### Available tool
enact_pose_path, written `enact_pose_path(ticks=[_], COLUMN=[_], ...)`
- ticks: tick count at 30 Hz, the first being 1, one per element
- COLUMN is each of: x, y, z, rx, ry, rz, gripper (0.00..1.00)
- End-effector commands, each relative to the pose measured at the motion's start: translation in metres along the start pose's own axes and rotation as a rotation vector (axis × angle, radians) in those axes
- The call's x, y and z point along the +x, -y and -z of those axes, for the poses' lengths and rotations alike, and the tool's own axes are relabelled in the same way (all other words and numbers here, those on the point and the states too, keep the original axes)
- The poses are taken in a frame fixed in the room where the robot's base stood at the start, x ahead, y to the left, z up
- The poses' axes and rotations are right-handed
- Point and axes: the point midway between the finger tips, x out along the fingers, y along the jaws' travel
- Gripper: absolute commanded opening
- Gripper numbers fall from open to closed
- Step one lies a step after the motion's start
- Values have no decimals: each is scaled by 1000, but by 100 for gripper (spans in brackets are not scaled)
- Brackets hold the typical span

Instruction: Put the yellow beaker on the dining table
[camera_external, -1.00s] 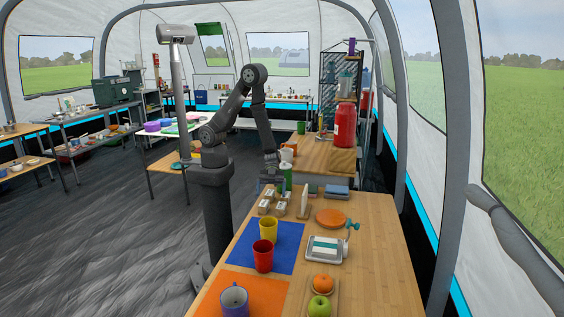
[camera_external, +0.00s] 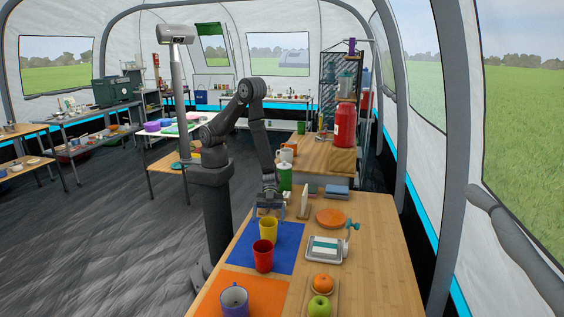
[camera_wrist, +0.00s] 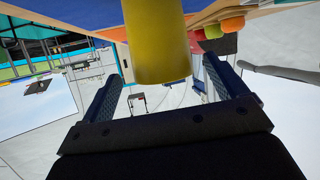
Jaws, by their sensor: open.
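The yellow beaker (camera_external: 268,229) stands upright on the blue mat (camera_external: 285,262) on the wooden table, just behind the red beaker (camera_external: 263,256). My gripper (camera_external: 268,212) is low over the far part of the blue mat, directly behind the yellow beaker. In the wrist view the yellow beaker (camera_wrist: 155,45) is large at top centre, between and beyond the fingers of my open gripper (camera_wrist: 163,85). I cannot tell whether a finger touches it. The picture there looks upside down.
A purple mug (camera_external: 234,300) stands on the orange mat (camera_external: 262,285) at the front. A scale-like device (camera_external: 327,248), an orange disc (camera_external: 331,218), an orange fruit (camera_external: 323,283) and a green apple (camera_external: 319,307) lie to the right.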

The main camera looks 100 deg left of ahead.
Motion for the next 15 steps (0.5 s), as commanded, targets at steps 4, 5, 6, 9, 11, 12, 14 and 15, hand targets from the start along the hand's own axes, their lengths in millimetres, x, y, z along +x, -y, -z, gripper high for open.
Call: enact_pose_path(ticks=[4, 5, 6, 9, 11, 12, 14, 15], x=[24, 28, 32, 37, 37, 37, 37, 37], y=[1, 1, 2, 2, 2, 2, 2, 2], z=[2, 2, 2, 3, 3, 3, 3, 3], rx=[2, 1, 1, 0, 0, 0, 0, 0], ry=[1, 2, 1, 0, 0, 0, 0, 0], rz=[-2, -2, -1, 0, 0, 0, 1, 1], gripper=[90, 90, 90, 90, 90, 90, 90, 90])
